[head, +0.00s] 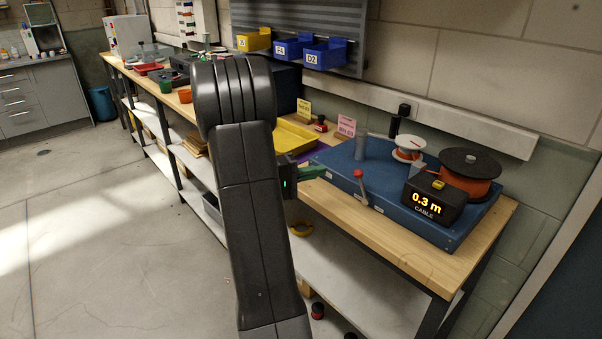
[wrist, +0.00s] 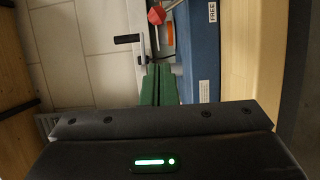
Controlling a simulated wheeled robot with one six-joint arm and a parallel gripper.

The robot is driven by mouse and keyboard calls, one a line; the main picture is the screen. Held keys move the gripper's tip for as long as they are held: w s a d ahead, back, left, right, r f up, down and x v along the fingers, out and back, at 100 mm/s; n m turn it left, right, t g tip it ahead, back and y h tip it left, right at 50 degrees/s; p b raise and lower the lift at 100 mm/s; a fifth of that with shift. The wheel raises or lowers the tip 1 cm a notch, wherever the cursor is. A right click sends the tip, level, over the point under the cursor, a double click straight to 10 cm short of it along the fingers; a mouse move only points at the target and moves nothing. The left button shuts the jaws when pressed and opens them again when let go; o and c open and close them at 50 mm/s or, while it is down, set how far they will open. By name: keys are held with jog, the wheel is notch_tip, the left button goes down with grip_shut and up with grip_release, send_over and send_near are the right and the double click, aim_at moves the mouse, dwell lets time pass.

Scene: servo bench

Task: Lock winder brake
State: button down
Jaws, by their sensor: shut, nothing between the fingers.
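The winder is a blue base (head: 335,165) on the wooden bench. It carries an orange cable spool (head: 470,175), a small white reel (head: 409,147) and a display box (head: 433,202) reading 0.3 m. A lever with a red knob (head: 358,173) stands at its front edge. The red knob (wrist: 157,15) shows at the top of the wrist view, near a white label reading FREE (wrist: 212,12). My gripper (head: 320,170) has green fingers, shut and empty, at the winder's left front, apart from the knob. Its fingertips (wrist: 158,67) point towards the lever's side.
A black handle (wrist: 127,38) on a pale bar lies left of the fingertips. A yellow tray (head: 296,137), a pink card (head: 346,126) and a yellow card (head: 304,109) stand behind my arm. Blue bins (head: 325,54) hang above. The floor at left is clear.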

aim_at(362, 187)
jog(key=x, duration=0.3)
jog(key=shift+d, duration=0.15)
jog(key=shift+s+d+p, duration=0.25)
jog(key=shift+s+d, duration=0.05)
jog(key=shift+d, duration=0.25)
jog(key=shift+s+d+p, duration=0.2)
jog(key=shift+s+d, duration=0.15)
jog(key=shift+d, duration=0.2)
jog(key=shift+s+d, duration=0.3)
jog(key=shift+d, duration=0.25)
jog(key=shift+s+d+b, duration=0.1)
jog(key=shift+b, duration=0.5)
